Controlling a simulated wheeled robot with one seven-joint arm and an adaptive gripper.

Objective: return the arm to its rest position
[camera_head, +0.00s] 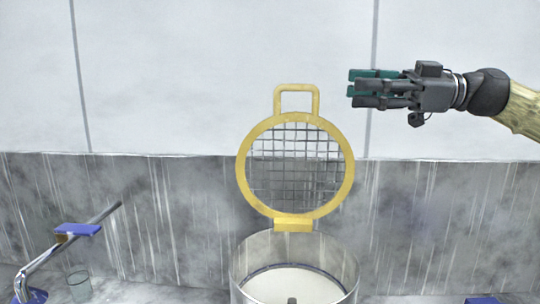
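My gripper (362,89) is dark grey with teal finger pads. It is held up at the upper right, in front of the pale wall panels and pointing left. It is apart from everything else. Its fingers are seen from the side, and I cannot tell how far apart they are. No held object shows. My forearm enters from the right edge.
A metal drum (246,268) stands at the bottom middle, its yellow-rimmed mesh lid (243,165) raised upright. A faucet (35,268) with a blue handle (79,230) and a clear glass (79,286) are at lower left. A blue object (483,300) shows at lower right.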

